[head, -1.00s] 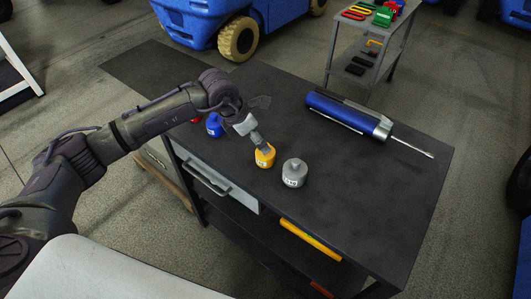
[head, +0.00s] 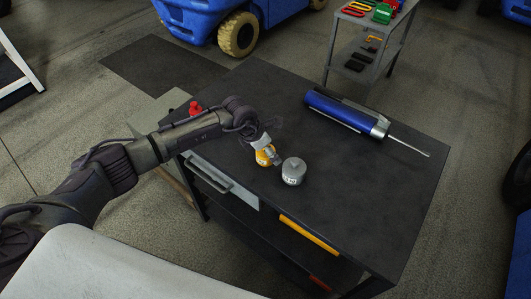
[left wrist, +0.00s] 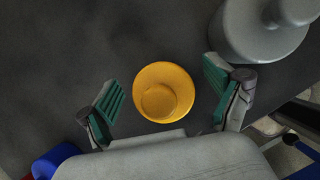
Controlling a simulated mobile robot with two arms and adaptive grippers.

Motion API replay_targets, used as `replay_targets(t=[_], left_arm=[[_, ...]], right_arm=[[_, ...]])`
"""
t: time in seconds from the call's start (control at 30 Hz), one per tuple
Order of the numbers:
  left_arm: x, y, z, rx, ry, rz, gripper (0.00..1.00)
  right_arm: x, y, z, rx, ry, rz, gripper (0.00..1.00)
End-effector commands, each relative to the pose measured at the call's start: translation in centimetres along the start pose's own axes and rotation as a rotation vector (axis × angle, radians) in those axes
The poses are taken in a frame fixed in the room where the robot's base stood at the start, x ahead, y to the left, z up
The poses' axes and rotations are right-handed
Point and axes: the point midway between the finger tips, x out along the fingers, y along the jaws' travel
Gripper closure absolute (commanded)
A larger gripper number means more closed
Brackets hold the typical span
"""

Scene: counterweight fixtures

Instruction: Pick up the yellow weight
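The yellow weight (head: 264,157) stands on the dark tabletop, partly covered by my left gripper in the head view. In the left wrist view the yellow weight (left wrist: 162,93) is seen from above, with its round knob in the middle. My left gripper (left wrist: 160,98) is open, with one green-padded finger on each side of the weight and a gap on both sides. In the head view my left gripper (head: 268,150) is right at the weight. My right gripper is not in view.
A grey weight (head: 293,171) stands close to the right of the yellow one; it also shows in the left wrist view (left wrist: 258,30). A red weight (head: 195,108) is behind my arm. A blue weight (left wrist: 55,160) shows at lower left. A blue tool (head: 345,113) lies farther back. The table's right side is clear.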

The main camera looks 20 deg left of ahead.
Motion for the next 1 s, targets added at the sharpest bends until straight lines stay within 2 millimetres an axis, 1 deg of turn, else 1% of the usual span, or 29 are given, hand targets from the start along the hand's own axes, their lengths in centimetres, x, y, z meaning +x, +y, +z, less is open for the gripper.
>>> replay_targets(t=[0.03,0.07,0.1,0.37,0.5,0.53,0.6,0.87,1.0], left_arm=[[-0.01,0.0,-0.01,0.0,0.0,0.0,0.2],[-0.01,0.0,-0.01,0.0,0.0,0.0,0.25],[-0.02,0.0,0.0,0.0,0.0,0.0,0.31],[-0.04,-0.01,0.0,-0.001,0.0,0.0,0.75],[-0.04,-0.01,0.0,-0.001,0.0,-0.001,0.98],[-0.04,-0.01,0.0,-0.001,0.0,-0.001,1.0],[-0.26,0.06,0.31,0.0,-0.007,0.001,1.0],[-0.35,0.07,0.35,0.0,-0.007,0.001,1.0],[-0.89,0.1,0.61,0.001,-0.007,0.002,1.0]], right_arm=[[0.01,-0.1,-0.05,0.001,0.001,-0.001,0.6],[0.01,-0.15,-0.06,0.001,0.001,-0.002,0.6],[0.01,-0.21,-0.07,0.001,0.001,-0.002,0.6],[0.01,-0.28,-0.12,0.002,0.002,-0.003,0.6],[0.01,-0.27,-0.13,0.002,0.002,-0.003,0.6],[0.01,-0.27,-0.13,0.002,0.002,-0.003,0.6],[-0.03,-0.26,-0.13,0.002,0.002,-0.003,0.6],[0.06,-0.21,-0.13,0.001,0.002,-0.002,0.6],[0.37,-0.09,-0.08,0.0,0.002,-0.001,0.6]])
